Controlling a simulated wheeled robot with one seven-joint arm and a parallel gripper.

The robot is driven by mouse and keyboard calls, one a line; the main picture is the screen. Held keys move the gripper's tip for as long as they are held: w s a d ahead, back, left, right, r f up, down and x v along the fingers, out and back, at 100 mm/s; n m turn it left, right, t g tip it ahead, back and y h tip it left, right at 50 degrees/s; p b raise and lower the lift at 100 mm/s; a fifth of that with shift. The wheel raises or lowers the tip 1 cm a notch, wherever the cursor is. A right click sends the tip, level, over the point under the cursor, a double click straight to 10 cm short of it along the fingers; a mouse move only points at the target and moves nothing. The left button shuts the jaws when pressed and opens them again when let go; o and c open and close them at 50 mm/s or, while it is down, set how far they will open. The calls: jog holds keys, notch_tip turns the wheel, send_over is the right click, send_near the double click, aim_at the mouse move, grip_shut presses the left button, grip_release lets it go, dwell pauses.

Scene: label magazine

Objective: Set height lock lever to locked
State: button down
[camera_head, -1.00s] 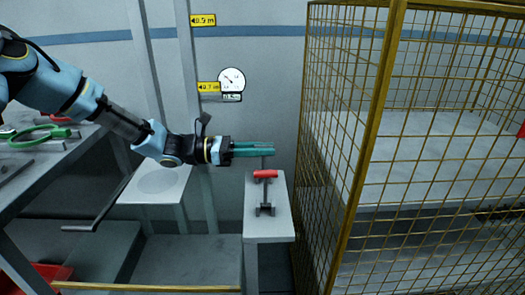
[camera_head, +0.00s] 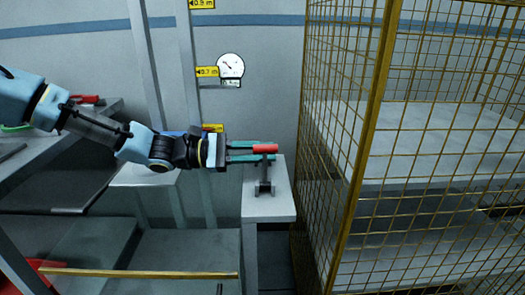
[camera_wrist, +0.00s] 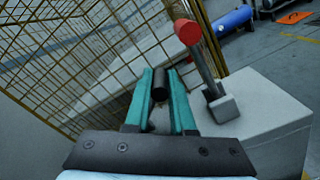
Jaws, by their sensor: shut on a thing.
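On a narrow grey pedestal (camera_head: 270,207) stands a lever with a red handle (camera_head: 265,148) on a dark upright bar and a dark foot. In the wrist view its red end (camera_wrist: 187,32) and small grey base block (camera_wrist: 222,108) are just right of my fingers. My gripper (camera_head: 258,152) has two teal fingers, at the height of the red handle over the pedestal. In the wrist view my gripper (camera_wrist: 160,88) is shut on a dark cylinder (camera_wrist: 160,82) between its fingertips. I cannot tell whether this cylinder belongs to the red-handled lever.
A yellow wire cage (camera_head: 365,130) stands close on the right of the pedestal. A round gauge (camera_head: 230,65) and yellow height tags (camera_head: 207,72) are behind. A grey shelf (camera_head: 75,150) is at left, and a yellow-edged platform (camera_head: 185,255) is below.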

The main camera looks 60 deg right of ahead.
jog(key=shift+s+a+f, duration=0.1)
jog(key=shift+a+f, duration=0.05)
jog(key=shift+f, duration=0.15)
dwell(0.4)
jog(key=c, duration=0.8)
grip_release()
jog(key=shift+o, duration=0.2)
jog(key=b+v, duration=0.1)
jog(key=v, duration=0.9)
jog(key=shift+w+a+b, duration=0.25)
jog(key=shift+w+b, duration=0.05)
jog(key=shift+b, duration=0.1)
